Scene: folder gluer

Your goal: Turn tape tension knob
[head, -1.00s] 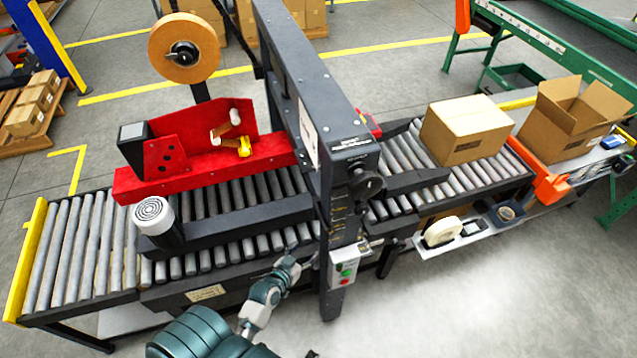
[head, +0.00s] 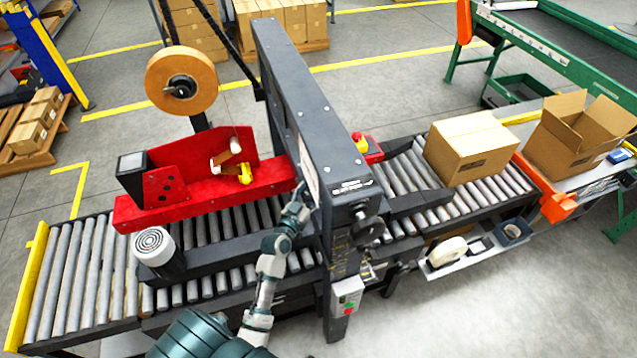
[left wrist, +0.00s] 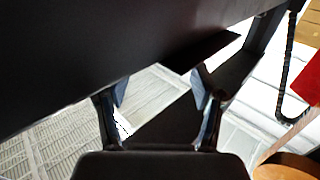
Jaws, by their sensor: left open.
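A tan tape roll (head: 182,80) stands on an upright above the red tape head (head: 205,185), with a black knob (head: 181,88) at its hub. Another dark round knob (head: 368,229) is on the front of the black column. My left gripper (head: 300,199) is beside the column's left face, right of and below the tape roll, apart from both knobs. In the left wrist view its fingers (left wrist: 159,88) are open with nothing between them. A tan rounded edge, probably the tape roll (left wrist: 284,168), shows at the lower right there. My right gripper is not in view.
The black column and beam (head: 310,110) stand close to my left gripper and fill the upper left wrist view. A white-topped cylinder (head: 154,245) rises from the side rail. A closed carton (head: 470,148) sits on the rollers at right. A button box (head: 347,295) hangs on the column.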

